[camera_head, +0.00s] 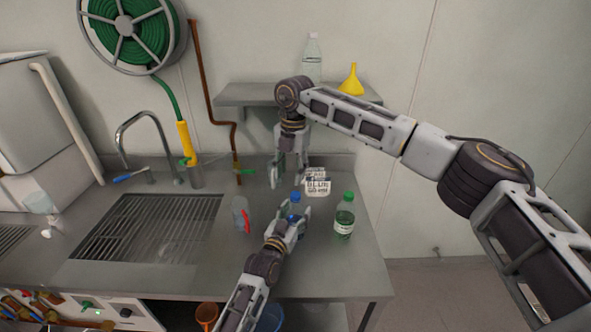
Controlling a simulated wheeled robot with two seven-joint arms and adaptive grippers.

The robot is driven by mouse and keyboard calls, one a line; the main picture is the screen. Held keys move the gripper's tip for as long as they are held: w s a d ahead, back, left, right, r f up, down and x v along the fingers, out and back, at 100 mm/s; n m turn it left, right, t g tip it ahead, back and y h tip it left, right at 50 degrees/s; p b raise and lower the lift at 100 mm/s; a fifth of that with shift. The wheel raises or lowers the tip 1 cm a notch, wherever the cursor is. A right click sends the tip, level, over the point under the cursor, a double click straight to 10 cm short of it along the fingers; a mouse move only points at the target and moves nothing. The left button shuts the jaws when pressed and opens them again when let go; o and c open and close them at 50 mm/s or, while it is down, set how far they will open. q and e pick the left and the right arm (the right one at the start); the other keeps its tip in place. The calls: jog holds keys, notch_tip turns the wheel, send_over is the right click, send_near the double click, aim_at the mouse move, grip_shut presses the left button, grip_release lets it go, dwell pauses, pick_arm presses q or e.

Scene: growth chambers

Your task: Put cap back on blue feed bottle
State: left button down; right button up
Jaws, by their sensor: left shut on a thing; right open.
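The blue feed bottle (297,208) stands on the steel counter, partly hidden by my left gripper (293,214), which is shut on its body from the front. A blue cap (295,196) shows at the bottle's top; whether it is seated or only resting there is too small to tell. My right gripper (288,183) points down with its fingers apart, behind and slightly above the bottle in the picture. I see nothing between its fingers.
A green-capped bottle (344,216) stands to the right and a clear bottle with a red mark (241,214) to the left. A white labelled item (318,184) is just behind. A shelf (240,95) with a clear bottle (312,60) and yellow funnel (351,82) overhangs the back.

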jog(key=n, duration=0.4)
jog(key=shift+d+r+n, duration=0.1)
jog(key=shift+n, duration=0.3)
jog(key=n, duration=0.5)
jog(key=shift+d+r, duration=0.1)
jog(key=n, duration=0.5)
jog(key=shift+d, duration=0.1)
jog(key=n, duration=0.5)
jog(key=shift+d+n, duration=0.15)
jog(key=shift+n, duration=0.15)
jog(key=n, duration=0.5)
jog(key=shift+d+n, duration=0.1)
jog(key=shift+n, duration=0.2)
jog(key=n, duration=0.4)
jog(key=shift+n+h, duration=0.3)
jog(key=n, duration=0.5)
jog(key=shift+d+n, duration=0.1)
jog(key=shift+n, duration=0.2)
jog(key=n, duration=0.4)
jog(key=shift+n, duration=0.4)
